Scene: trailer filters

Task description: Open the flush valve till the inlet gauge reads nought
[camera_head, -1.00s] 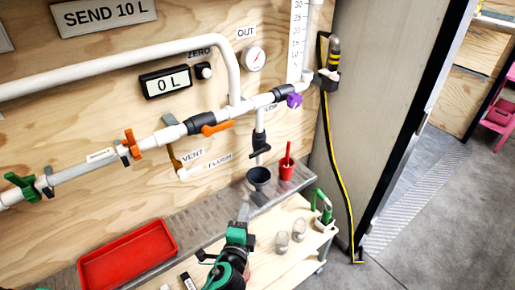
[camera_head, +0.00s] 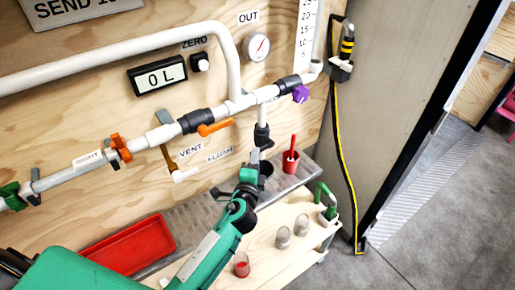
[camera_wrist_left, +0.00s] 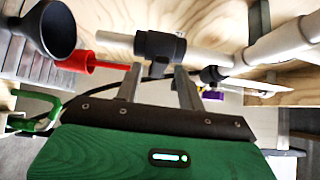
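The black valve (camera_head: 262,138) hangs on a short pipe below the white main pipe, right of the small FLUSH label (camera_head: 220,155). In the left wrist view the black valve (camera_wrist_left: 158,46) is straight ahead of my left gripper (camera_wrist_left: 158,76). The fingers are apart with a gap between them, close to its lower end; whether they touch it I cannot tell. In the head view my left gripper (camera_head: 252,161) is just below the valve, partly hiding it. A round gauge (camera_head: 257,47) under the OUT label shows a red needle; no inlet gauge is in view. My right gripper is out of view.
An orange-handled valve (camera_head: 215,128) and a purple knob (camera_head: 301,94) sit on the pipe above. A red tray (camera_head: 125,248) and a trolley (camera_head: 265,240) with jars are below.

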